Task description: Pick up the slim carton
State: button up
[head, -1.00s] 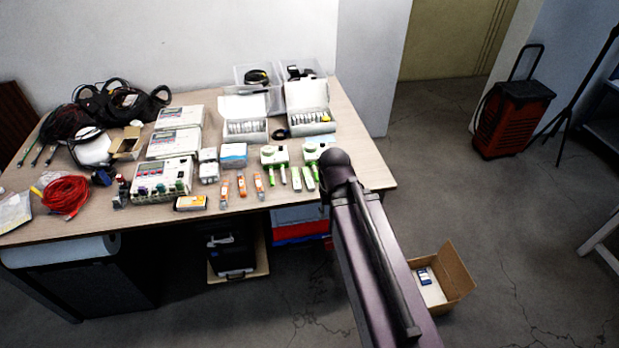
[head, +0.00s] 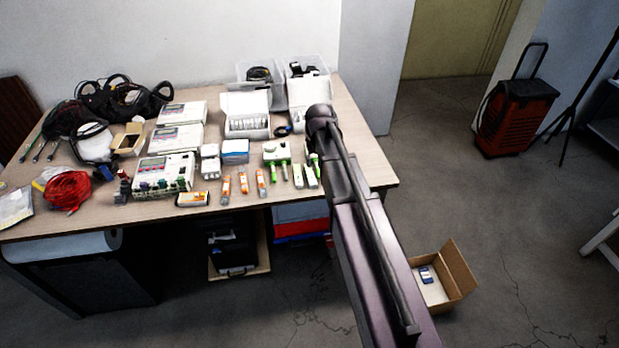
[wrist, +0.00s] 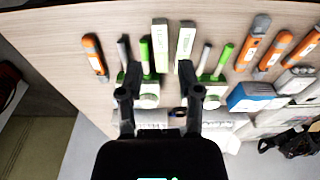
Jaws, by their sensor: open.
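Two slim pale white-and-green cartons lie side by side near the table's front edge. In the head view they are the left carton (head: 298,176) and the right carton (head: 311,178), the latter close beside my arm. The wrist view shows the same pair, one carton (wrist: 160,46) and the other carton (wrist: 186,42); I cannot tell which is meant. My gripper (wrist: 159,70) is open and empty in the wrist view. My arm hides the gripper in the head view.
A blue-and-white box (head: 235,150) and white instruments (head: 165,175) stand left. An open cardboard box (head: 455,275) sits on the floor at right.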

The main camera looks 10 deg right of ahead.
jog(key=w, duration=0.6)
jog(key=shift+w+t, duration=0.25)
jog(key=shift+t, duration=0.05)
jog(key=shift+f, duration=0.2)
jog(key=b, duration=0.9)
send_over(310, 174)
jog(key=f, duration=0.8)
jog(key=shift+s+f, duration=0.15)
jog(key=shift+s, duration=0.2)
jog(key=shift+f, duration=0.15)
jog(key=f+b, duration=0.5)
jog(key=shift+w, duration=0.35)
jog(key=shift+r, duration=0.1)
grip_shut()
